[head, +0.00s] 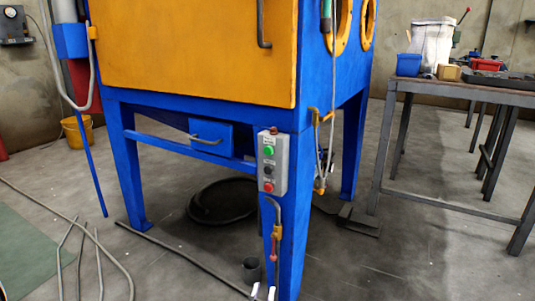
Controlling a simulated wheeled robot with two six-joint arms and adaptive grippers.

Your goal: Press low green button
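A grey control box (272,163) is fixed to the front right leg of the blue and orange cabinet. A green button (268,150) sits near its top, with a dark button (268,169) below it and a red button (268,187) at the bottom. All three are uncovered. My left gripper is not in view.
The blue cabinet (200,108) fills the middle. A valve and pipe (275,235) stick out from the leg below the box. Hoses hang right of it. A metal table (455,90) with bins stands at right. The space before the box looks clear.

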